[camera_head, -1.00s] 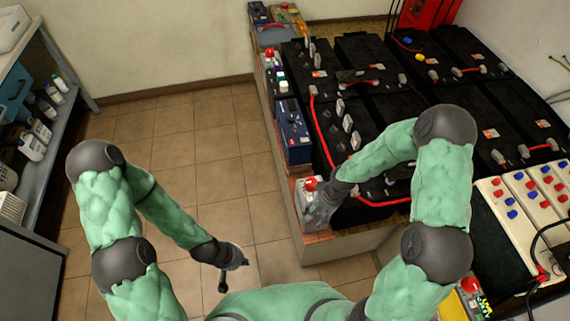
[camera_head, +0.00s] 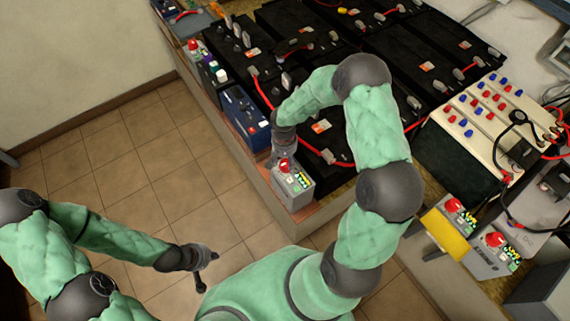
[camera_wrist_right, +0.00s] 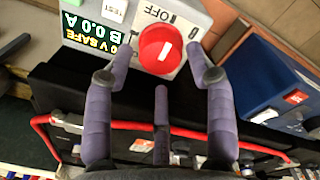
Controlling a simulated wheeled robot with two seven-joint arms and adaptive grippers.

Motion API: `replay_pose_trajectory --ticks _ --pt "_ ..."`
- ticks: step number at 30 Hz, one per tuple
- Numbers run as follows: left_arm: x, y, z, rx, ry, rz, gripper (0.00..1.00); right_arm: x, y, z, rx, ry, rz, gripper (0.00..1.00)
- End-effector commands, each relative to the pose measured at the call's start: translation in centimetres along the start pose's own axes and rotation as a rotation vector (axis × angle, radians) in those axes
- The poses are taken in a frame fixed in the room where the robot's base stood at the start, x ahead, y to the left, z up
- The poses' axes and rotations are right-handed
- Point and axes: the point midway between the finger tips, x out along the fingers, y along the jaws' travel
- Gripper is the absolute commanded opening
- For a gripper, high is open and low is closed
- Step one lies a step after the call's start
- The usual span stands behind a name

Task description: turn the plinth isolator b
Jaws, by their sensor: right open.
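The plinth isolator b is a grey box (camera_head: 296,187) with a round red knob (camera_head: 283,166), on the near end of the wooden plinth. In the right wrist view its red knob (camera_wrist_right: 160,49) has a white line, with "OFF" printed beside it. Its display (camera_wrist_right: 97,34) reads "0 V SAFE" and "B 0.0 A". My right gripper (camera_wrist_right: 158,60) is open, with one fingertip on each side of the knob; I cannot tell whether they touch it. In the head view my right gripper (camera_head: 281,155) is partly hidden by its wrist. My left gripper (camera_head: 204,270) hangs over the floor, away from the plinth.
Black batteries (camera_head: 432,68) with red cables stand behind the isolator. A blue battery (camera_head: 245,117) sits beside it on the plinth. Two similar red-knobbed boxes (camera_head: 495,243) stand at right by a yellow panel (camera_head: 445,230). The tiled floor (camera_head: 135,150) at left is clear.

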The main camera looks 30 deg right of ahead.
Motion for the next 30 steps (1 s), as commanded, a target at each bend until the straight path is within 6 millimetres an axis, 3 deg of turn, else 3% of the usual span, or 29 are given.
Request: replay_pose_trajectory --ticks 6,18,19,23,30 --pt "0.8 -0.3 -0.1 0.0 0.001 0.0 0.0 2.7 0.0 0.0 0.0 0.0 -0.001 0.56" --pt "0.9 -0.3 -0.1 0.0 0.001 0.0 0.0 3.3 0.0 0.0 -0.001 0.0 -0.001 0.56" --pt "0.9 -0.3 -0.1 0.0 0.001 0.0 0.0 3.3 0.0 0.0 -0.001 0.0 -0.001 0.53" --pt "0.9 -0.3 -0.1 0.0 0.001 0.0 0.0 3.3 0.0 0.0 -0.001 0.0 -0.001 0.16" --pt "0.9 -0.3 -0.1 0.0 0.001 0.0 0.0 3.4 -0.1 0.1 -0.007 -0.002 -0.001 0.13"
